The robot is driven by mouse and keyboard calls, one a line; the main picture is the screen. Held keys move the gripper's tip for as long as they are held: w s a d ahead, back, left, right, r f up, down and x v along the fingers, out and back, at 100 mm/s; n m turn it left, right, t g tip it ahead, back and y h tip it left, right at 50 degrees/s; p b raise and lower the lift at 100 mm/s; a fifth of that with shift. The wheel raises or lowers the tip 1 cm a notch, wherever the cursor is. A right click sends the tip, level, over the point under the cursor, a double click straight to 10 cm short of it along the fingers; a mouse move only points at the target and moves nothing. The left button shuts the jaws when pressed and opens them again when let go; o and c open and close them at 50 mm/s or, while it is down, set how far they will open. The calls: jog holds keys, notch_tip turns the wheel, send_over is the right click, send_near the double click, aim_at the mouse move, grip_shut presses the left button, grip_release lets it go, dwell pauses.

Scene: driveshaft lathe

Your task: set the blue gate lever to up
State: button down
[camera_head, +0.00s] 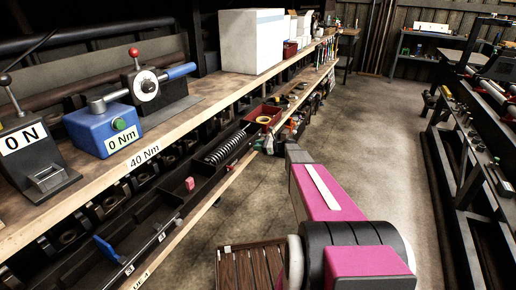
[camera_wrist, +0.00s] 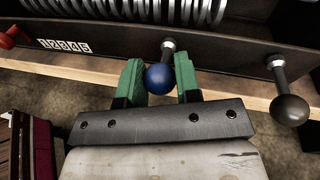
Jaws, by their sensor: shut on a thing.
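The blue gate lever shows in the wrist view as a round blue knob (camera_wrist: 160,79) on a short metal stem. The stem comes out of a dark panel's front face. My gripper (camera_wrist: 159,70) has green fingers, one on each side of the knob, and is shut on it. Whether the lever stands up or down cannot be told from this angle. In the head view my arm stretches toward the bench, and neither my fingers nor this knob can be made out.
A black-knobbed lever (camera_wrist: 290,108) is right of the blue knob, and a red knob (camera_wrist: 8,38) is at far left. A number strip (camera_wrist: 64,45) marks the panel. A coil spring (camera_head: 226,146) lies behind it. The aisle floor (camera_head: 365,125) is clear.

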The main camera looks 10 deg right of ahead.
jog(key=h, duration=0.1)
jog(key=r+g+h, duration=0.2)
jog(key=shift+w+a+m, duration=0.2)
jog(key=shift+a+m, duration=0.1)
jog(key=shift+w+a+r+g+h, duration=0.25)
jog(key=shift+g+h, duration=0.2)
jog(key=shift+h, duration=0.35)
jog(key=shift+w+a+r+g+h, duration=0.1)
jog(key=shift+r+g+h, duration=0.3)
jog(key=shift+h, duration=0.4)
jog(key=c, duration=0.8)
grip_release()
jog(key=v, duration=1)
jog(key=shift+s+d+r, duration=0.1)
jog(key=shift+d+r, duration=0.1)
jog(key=shift+r, duration=0.1)
